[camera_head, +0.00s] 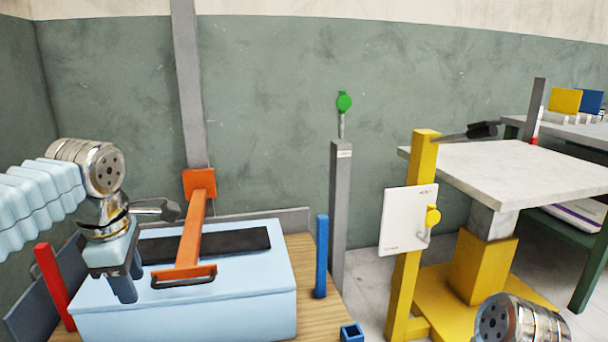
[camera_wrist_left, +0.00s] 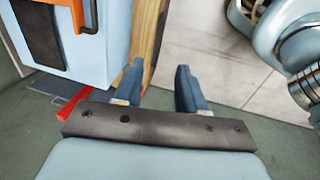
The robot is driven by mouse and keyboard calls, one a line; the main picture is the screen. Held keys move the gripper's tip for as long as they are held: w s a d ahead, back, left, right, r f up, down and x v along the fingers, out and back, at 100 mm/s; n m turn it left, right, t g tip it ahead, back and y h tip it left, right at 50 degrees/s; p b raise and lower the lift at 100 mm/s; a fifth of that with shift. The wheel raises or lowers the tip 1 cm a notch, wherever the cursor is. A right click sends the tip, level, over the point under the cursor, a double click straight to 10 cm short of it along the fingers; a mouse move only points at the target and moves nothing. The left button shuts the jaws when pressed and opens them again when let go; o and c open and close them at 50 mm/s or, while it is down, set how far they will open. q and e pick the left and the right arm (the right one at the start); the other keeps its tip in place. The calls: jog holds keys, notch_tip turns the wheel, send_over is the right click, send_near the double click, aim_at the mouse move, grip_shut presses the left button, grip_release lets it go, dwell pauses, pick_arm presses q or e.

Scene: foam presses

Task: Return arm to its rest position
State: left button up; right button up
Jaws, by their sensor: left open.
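My left arm comes in from the left in the head view. Its gripper (camera_head: 124,284) points down in front of the left end of the light blue foam block (camera_head: 190,310). In the left wrist view the two dark blue fingers of this gripper (camera_wrist_left: 160,82) stand apart with nothing between them. The block (camera_wrist_left: 105,55) is at the upper left there, beside the fingers. A metal joint of my right arm (camera_head: 508,322) shows at the lower right of the head view. My right gripper is out of sight.
An orange press lever (camera_head: 192,230) with a dark handle lies over the block. A red post (camera_head: 54,287) and a blue post (camera_head: 321,257) stand beside it. A yellow post (camera_head: 404,290) with a white panel (camera_head: 403,228) and a pale table (camera_head: 480,165) are at right.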

pick_arm(q)
jog(key=w+d+f+m+g+h+p, duration=0.1)
jog(key=w+d+f+m+h+p, duration=0.3)
jog(key=f, duration=0.8)
jog(key=w+d+f+m+y, duration=0.15)
jog(key=d+f+m, duration=0.45)
jog(key=f, duration=0.6)
jog(key=s+d+f+m+h+p, duration=0.1)
jog(key=s+d+f+m+p, duration=0.1)
jog(key=s+f, duration=0.7)
jog(key=s+d+f+m+h+p, duration=0.1)
jog(key=s+d+f+m+p, duration=0.1)
jog(key=s+d+f+m, duration=0.2)
jog(key=s+f+m, duration=0.3)
jog(key=s+f, duration=0.1)
jog(key=f, duration=0.3)
jog(key=shift+s+d+f, duration=0.25)
jog(key=shift+s+f, duration=0.05)
jog(key=shift+s, duration=0.05)
